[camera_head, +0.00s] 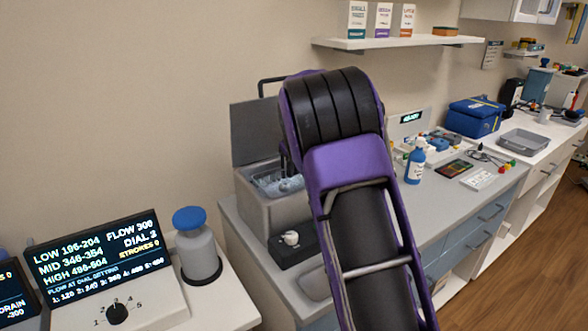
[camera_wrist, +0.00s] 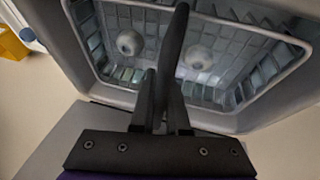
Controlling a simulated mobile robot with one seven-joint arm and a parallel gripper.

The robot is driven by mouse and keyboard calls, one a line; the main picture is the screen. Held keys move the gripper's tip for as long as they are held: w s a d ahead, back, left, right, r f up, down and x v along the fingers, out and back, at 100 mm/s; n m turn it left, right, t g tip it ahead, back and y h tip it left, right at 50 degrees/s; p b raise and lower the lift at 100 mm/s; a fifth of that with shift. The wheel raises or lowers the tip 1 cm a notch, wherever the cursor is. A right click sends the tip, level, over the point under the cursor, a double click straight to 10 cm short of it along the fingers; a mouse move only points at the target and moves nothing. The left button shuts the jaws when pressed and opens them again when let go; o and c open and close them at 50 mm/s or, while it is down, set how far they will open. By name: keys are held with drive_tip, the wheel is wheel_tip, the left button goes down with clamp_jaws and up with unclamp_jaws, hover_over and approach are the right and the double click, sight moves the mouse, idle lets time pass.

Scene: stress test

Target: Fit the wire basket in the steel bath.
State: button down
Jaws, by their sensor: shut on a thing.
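The steel bath (camera_head: 268,212) is a grey box on the bench in the head view, with its lid (camera_head: 255,130) standing open behind it. In the wrist view its grey wall (camera_wrist: 85,62) surrounds the wire basket (camera_wrist: 290,62), a pale wire frame with grid sides. The basket appears to sit within the bath opening; how deep or level it is, I cannot tell. Two pale round things show inside it. My gripper (camera_wrist: 162,100) is shut on a dark curved handle (camera_wrist: 175,45) that crosses over the basket. In the head view my arm hides the gripper and part of the bath.
A black box with a white knob (camera_head: 290,238) stands before the bath. A blue-capped canister (camera_head: 197,248) and a display console (camera_head: 105,265) are at the left. A blue bottle (camera_head: 415,162) stands right of my arm, and a shelf (camera_head: 395,41) hangs above.

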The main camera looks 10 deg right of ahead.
drive_tip(key=shift+f, duration=0.3)
idle(0.5)
drive_tip(key=c, duration=1.2)
unclamp_jaws()
drive_tip(key=shift+r, duration=0.15)
drive_tip(key=shift+r+p, duration=1.35)
drive_tip(key=shift+r, duration=0.5)
drive_tip(key=o, duration=0.6)
